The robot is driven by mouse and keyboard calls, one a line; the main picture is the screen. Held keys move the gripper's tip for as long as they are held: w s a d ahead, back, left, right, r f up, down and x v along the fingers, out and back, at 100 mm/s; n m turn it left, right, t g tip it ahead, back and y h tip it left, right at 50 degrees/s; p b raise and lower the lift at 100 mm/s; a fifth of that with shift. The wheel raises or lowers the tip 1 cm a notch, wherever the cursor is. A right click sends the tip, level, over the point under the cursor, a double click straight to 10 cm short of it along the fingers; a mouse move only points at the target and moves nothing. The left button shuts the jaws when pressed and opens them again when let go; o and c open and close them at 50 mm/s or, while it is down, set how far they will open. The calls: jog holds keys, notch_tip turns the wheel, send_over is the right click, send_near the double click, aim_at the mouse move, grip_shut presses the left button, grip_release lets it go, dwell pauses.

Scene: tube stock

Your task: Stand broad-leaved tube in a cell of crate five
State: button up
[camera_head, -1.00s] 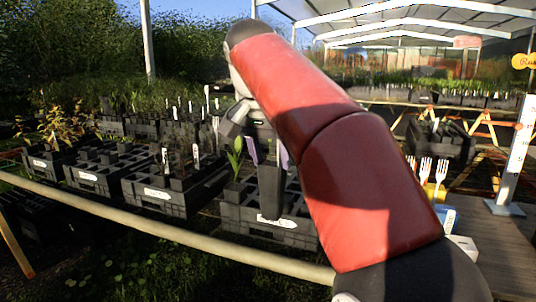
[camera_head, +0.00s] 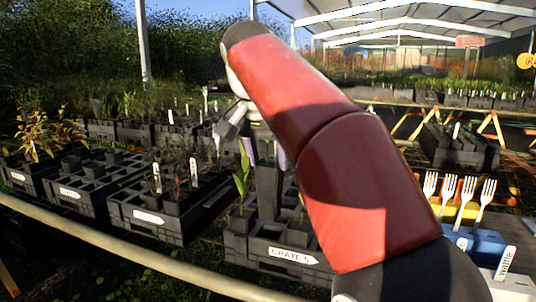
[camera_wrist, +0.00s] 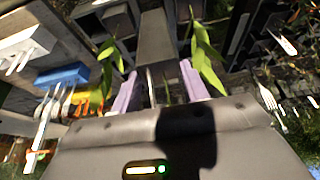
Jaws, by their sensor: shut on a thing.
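Crate five (camera_head: 293,256) is a dark crate with a white "CRATE 5" label, at the lower middle of the head view. My gripper (camera_head: 265,150) is shut on a dark, square, upright tube (camera_head: 268,190) over the crate. The held tube also shows in the wrist view (camera_wrist: 157,45), between the purple fingers of my gripper (camera_wrist: 158,88). I cannot tell whether its lower end is inside a cell. Its plant is mostly hidden by the gripper. Broad green leaves (camera_head: 242,172) rise just left of it, from a tube that seems to stand in the crate.
Other dark crates with tubes (camera_head: 150,217) stand close on the left. A pale rail (camera_head: 130,252) runs along the front. On the right are white forks (camera_head: 467,190), a blue block (camera_head: 480,243) and a white label (camera_head: 505,263). My red arm hides part of crate five's right side.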

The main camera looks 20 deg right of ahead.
aim_at(266, 205)
jog(key=shift+s+f+b, duration=0.1)
jog(key=shift+f+b, duration=0.2)
jog(key=shift+f, duration=1.1)
jog(key=shift+f+b, duration=3.5)
jog(key=shift+f, duration=1.3)
jog(key=o, duration=1.5)
jog(key=shift+c, duration=0.2)
jog(key=p+v, duration=0.2)
jog(key=v, duration=0.6)
